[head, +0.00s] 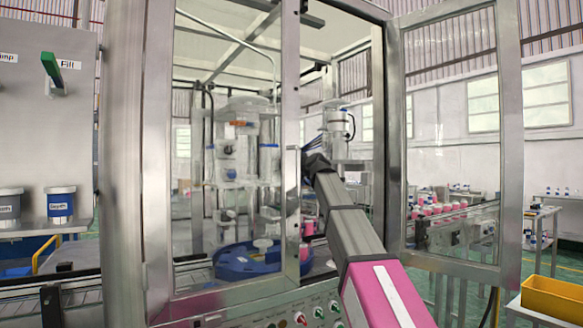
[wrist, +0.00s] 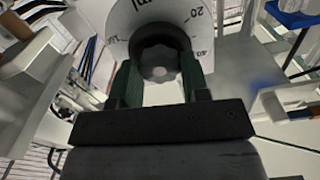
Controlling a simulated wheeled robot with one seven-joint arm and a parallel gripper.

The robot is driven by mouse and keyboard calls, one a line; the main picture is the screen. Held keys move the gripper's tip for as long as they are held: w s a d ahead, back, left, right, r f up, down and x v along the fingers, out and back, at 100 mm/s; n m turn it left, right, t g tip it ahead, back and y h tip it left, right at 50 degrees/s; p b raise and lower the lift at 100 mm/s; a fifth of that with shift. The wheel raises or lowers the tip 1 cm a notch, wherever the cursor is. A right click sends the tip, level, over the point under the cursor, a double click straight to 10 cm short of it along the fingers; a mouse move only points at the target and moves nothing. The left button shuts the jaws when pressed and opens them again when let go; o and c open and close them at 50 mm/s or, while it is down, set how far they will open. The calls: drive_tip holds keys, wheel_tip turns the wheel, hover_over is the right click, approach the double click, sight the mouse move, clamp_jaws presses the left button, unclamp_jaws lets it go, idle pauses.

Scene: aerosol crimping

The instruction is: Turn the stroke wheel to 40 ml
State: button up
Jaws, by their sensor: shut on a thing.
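The stroke wheel (wrist: 160,58) is a dark grey lobed knob in the upper middle of the wrist view. It sits in front of a white round dial plate (wrist: 112,22) with black marks. No pointer is clear, so I cannot tell the set value. In the head view my gripper (head: 316,162) is a dark shape inside the machine, and the wheel is hidden.
My arm reaches through the doorway between a steel post (head: 290,140) and an open glass door (head: 450,140). A blue star-shaped guide (head: 240,264) lies below, left of the arm. Control buttons (head: 318,312) sit at the front. A yellow bin (head: 552,298) stands at lower right.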

drive_tip(key=shift+n, duration=1.1)
drive_tip(key=o, duration=0.9)
drive_tip(key=shift+o, duration=0.2)
drive_tip(key=shift+s+d, duration=0.1)
drive_tip(key=shift+s, duration=0.05)
drive_tip(key=v, duration=1)
drive_tip(key=shift+s+d, duration=0.2)
drive_tip(key=shift+s, duration=0.05)
